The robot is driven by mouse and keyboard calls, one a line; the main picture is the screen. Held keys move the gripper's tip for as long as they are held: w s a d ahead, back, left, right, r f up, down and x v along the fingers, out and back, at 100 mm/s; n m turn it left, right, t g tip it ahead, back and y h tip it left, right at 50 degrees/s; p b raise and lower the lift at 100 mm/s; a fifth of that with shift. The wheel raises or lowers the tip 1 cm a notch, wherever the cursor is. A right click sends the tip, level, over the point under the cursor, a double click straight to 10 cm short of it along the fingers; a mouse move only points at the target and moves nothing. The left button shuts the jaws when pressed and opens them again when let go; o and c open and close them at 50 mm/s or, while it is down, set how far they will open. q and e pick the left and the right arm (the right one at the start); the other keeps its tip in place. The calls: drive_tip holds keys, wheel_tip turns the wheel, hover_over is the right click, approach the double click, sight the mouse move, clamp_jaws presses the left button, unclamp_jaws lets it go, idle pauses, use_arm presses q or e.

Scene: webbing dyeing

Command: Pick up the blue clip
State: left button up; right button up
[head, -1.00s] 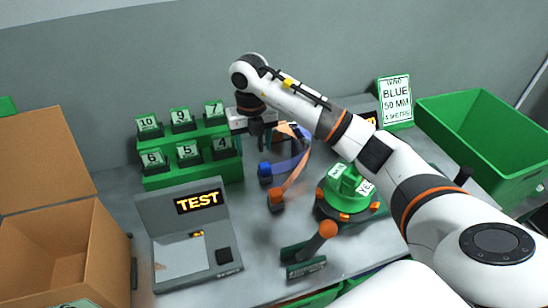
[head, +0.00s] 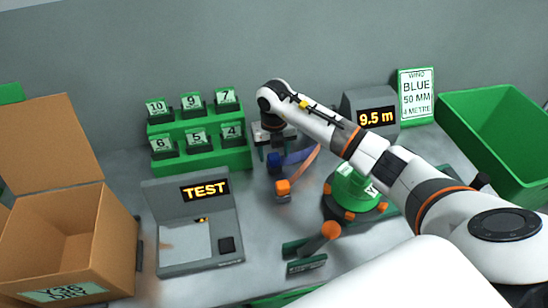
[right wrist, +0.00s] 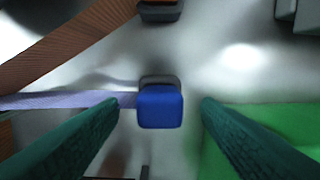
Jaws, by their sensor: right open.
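The blue clip (head: 274,162) is a small blue block on the grey table, at the end of a blue-violet strap (head: 299,156). My right gripper (head: 275,150) is just above and behind it in the head view. In the right wrist view the blue clip (right wrist: 160,107) lies between the two green fingers, with a gap on each side. The right gripper (right wrist: 160,103) is open and empty. My left gripper is not in view.
An orange clip (head: 283,186) on an orange strap (head: 303,166) lies close in front. A green stepped rack (head: 200,160) stands left, a TEST station (head: 200,240) front left, a green round device (head: 352,190) right. A 9.5 m display (head: 377,118) stands behind.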

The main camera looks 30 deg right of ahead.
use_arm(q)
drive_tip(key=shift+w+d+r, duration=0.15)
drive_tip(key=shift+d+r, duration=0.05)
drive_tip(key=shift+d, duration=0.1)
use_arm(e)
drive_tip(key=shift+f, duration=0.95)
drive_tip(key=shift+c, duration=0.4)
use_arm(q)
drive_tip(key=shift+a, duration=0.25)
use_arm(e)
drive_tip(key=c, duration=1)
